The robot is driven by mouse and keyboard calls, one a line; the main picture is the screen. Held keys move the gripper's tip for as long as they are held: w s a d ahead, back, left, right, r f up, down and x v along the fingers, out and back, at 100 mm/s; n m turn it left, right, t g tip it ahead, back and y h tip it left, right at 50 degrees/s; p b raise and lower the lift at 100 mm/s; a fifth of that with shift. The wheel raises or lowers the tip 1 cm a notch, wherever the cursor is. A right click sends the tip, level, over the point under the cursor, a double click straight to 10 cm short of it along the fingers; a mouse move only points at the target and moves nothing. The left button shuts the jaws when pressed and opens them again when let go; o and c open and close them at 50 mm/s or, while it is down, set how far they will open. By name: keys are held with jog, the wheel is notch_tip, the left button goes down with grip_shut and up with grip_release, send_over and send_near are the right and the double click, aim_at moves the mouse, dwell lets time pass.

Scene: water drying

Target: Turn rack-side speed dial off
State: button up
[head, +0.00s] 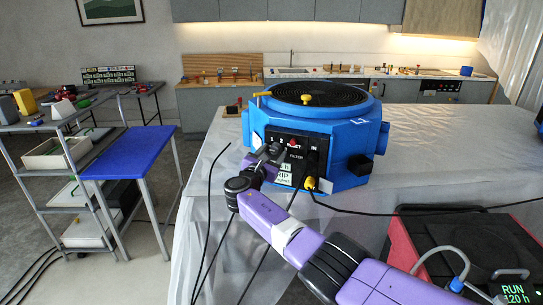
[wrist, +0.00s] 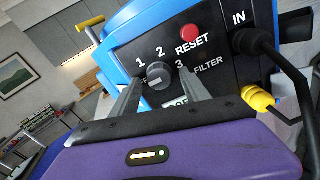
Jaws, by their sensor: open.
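The speed dial (wrist: 159,75) is a dark round knob on the black panel (wrist: 215,55) of the blue drying machine. The numbers 1, 2 and 3 surround it, with a partly hidden label below. A pale mark shows low on the knob; I cannot tell its exact setting. My gripper (wrist: 157,84) is open, with one finger on each side of the dial; I cannot tell whether they touch it. In the head view my gripper (head: 266,153) is at the left part of the panel and hides the dial. The blue machine (head: 345,140) stands on the covered table.
A red reset button (wrist: 189,32) sits above the dial. A black cable plugs in at the right, near a yellow connector (wrist: 258,98). A red-sided unit (head: 402,238) stands at the front right. A blue-topped stand (head: 130,152) and a shelf rack are at the left.

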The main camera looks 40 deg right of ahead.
jog(key=v, duration=0.7)
jog(key=shift+s+a+p, duration=0.2)
jog(key=shift+a+p, duration=0.1)
jog(key=shift+a, duration=0.05)
dwell(0.4)
